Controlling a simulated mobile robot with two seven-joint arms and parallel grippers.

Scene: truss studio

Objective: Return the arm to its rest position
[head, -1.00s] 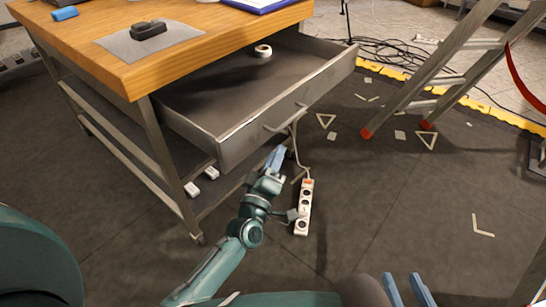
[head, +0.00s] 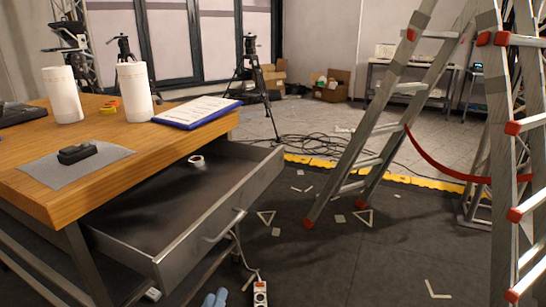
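Only the two light blue fingertips of my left gripper (head: 215,298) show, at the bottom edge of the head view. They are below the open drawer (head: 207,231) and left of a white power strip. The tips lie close together; how far apart they stand is not clear. Nothing is seen between them. The rest of the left arm is below the frame. My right gripper is not in view.
The drawer stands pulled out from the wooden-topped workbench (head: 40,187), with a white roll (head: 197,160) inside. A power strip (head: 260,292) is on the floor near it. A stepladder (head: 345,187) and a red rope (head: 440,170) stand right.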

